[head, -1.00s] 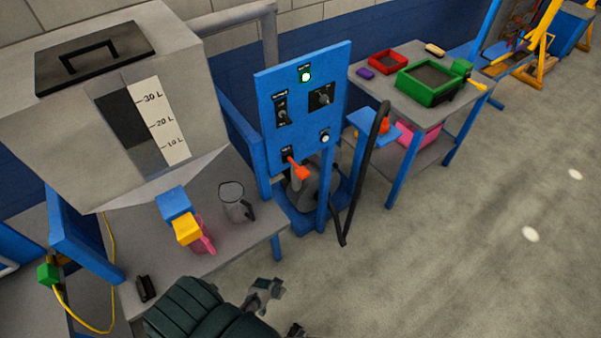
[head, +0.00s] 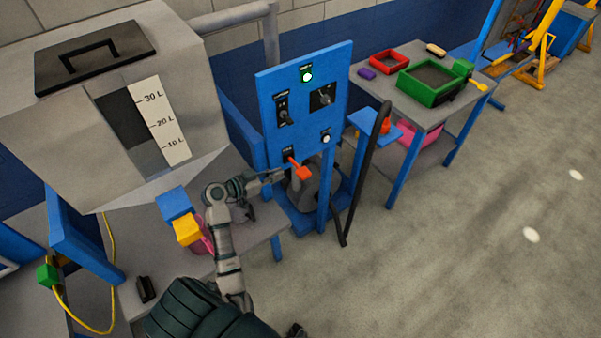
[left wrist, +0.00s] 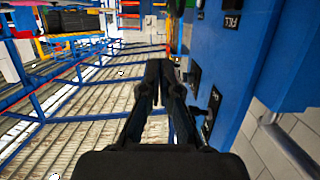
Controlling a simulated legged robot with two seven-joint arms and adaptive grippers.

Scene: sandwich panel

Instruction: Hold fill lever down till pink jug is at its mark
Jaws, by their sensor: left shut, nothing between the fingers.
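An orange-red lever (head: 300,170) sticks out low on the blue panel (head: 333,90); I take it to be the fill lever. A FILL label (left wrist: 232,20) shows on the blue panel in the left wrist view. My left gripper (head: 280,175) is shut and empty, its tips just left of the lever; contact cannot be told. In the left wrist view its closed fingers (left wrist: 160,68) point along the panel. The pink jug (head: 204,244) is below the yellow block (head: 187,231), partly hidden behind my left arm. Its mark and level are not visible. My right gripper is not in view.
A grey tank (head: 190,85) with a litre scale stands at the left. A black hose (head: 364,170) hangs right of the panel. A side table (head: 425,110) holds trays. The floor at right is clear.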

